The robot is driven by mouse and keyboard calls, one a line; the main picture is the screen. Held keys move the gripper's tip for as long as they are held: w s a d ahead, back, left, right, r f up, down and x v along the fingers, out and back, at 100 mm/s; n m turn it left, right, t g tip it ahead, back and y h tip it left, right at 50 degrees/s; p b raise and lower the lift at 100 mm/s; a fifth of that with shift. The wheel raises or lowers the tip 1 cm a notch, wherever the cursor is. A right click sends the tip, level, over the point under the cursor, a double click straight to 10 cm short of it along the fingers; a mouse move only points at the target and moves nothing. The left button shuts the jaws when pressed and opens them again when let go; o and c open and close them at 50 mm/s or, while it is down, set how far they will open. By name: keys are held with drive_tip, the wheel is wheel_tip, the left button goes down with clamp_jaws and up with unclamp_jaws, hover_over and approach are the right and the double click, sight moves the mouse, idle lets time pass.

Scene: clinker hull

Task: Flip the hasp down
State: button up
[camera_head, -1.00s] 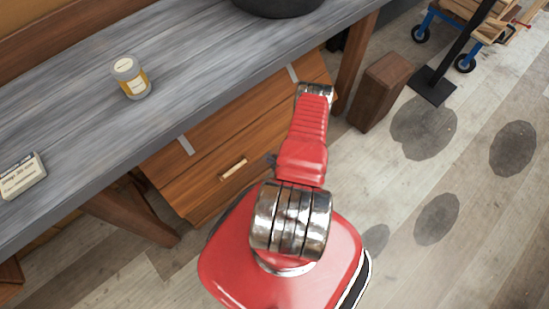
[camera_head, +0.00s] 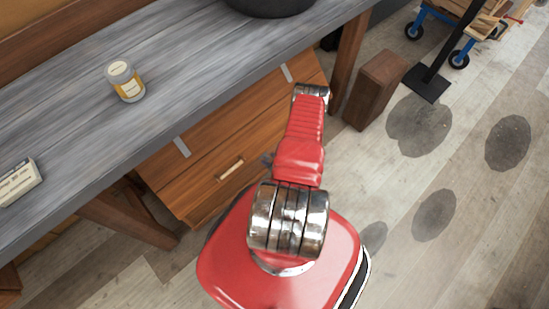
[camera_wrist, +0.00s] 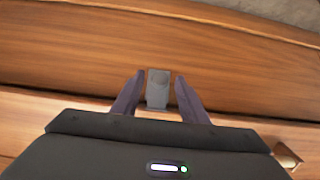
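The hasp (camera_wrist: 157,90) is a small grey metal plate on the wooden chest, in the middle of the wrist view. My gripper (camera_wrist: 160,76) is open, with one dark finger on each side of the hasp. Narrow gaps show between the fingers and the plate, and I cannot tell whether either touches it. In the head view the wooden chest (camera_head: 205,185) is under the bench, behind my red arm. The hasp cannot be made out there, and my gripper is mostly hidden by the arm.
The grey bench (camera_head: 70,125) overhangs the chest and holds a yellow-labelled jar (camera_head: 125,82), a small box (camera_head: 18,183) and a dark round vessel (camera_head: 270,5).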

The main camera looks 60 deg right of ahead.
drive_tip(key=v, duration=1.3)
drive_tip(key=shift+s+r, duration=0.2)
drive_tip(key=shift+s, duration=0.1)
idle(0.3)
